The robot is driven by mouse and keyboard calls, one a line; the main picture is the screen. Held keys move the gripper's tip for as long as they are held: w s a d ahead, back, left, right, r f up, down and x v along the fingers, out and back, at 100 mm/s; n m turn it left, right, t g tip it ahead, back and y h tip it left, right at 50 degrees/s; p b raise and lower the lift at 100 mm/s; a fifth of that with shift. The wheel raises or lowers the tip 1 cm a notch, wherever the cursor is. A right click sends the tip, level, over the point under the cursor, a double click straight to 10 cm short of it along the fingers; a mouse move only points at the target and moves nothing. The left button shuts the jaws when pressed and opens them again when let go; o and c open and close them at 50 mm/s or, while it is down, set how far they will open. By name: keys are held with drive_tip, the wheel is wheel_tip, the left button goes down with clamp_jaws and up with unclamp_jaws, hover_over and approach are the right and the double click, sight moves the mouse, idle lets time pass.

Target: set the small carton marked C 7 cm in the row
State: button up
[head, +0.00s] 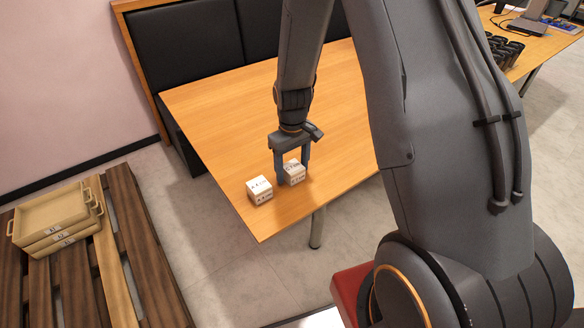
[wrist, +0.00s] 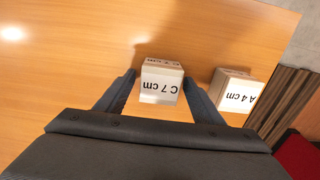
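The small white carton marked C 7 cm (wrist: 160,88) stands on the wooden table between my two fingers. In the head view the same carton (head: 295,175) is partly hidden by a finger. My gripper (head: 293,172) points down over it. In the wrist view my gripper's fingers (wrist: 160,77) are on either side of the carton, with narrow gaps showing, so it looks open around it. A second white carton, marked A 4 cm (wrist: 233,92), stands beside it, apart from the right finger. In the head view that carton (head: 259,190) is to the left, near the table's edge.
The wooden table (head: 225,115) has clear surface behind the cartons; its front corner is close to them. A dark padded bench (head: 190,45) stands behind. Stacked tan trays (head: 55,213) lie on a wooden pallet (head: 130,230) at the left. Electronics stand at the far right.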

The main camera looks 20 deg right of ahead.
sight(292, 166)
wheel_tip(292, 166, up, 11)
drive_tip(key=b, duration=0.2)
drive_tip(key=s+r+m, duration=0.1)
drive_tip(key=s+r, duration=0.1)
drive_tip(key=s, duration=0.6)
drive_tip(key=s+r+m, duration=0.1)
drive_tip(key=s+m, duration=0.1)
drive_tip(key=s, duration=0.7)
drive_tip(key=shift+s+r+m+t, duration=0.15)
drive_tip(key=shift+r+m+t, duration=0.15)
drive_tip(key=shift+r, duration=0.05)
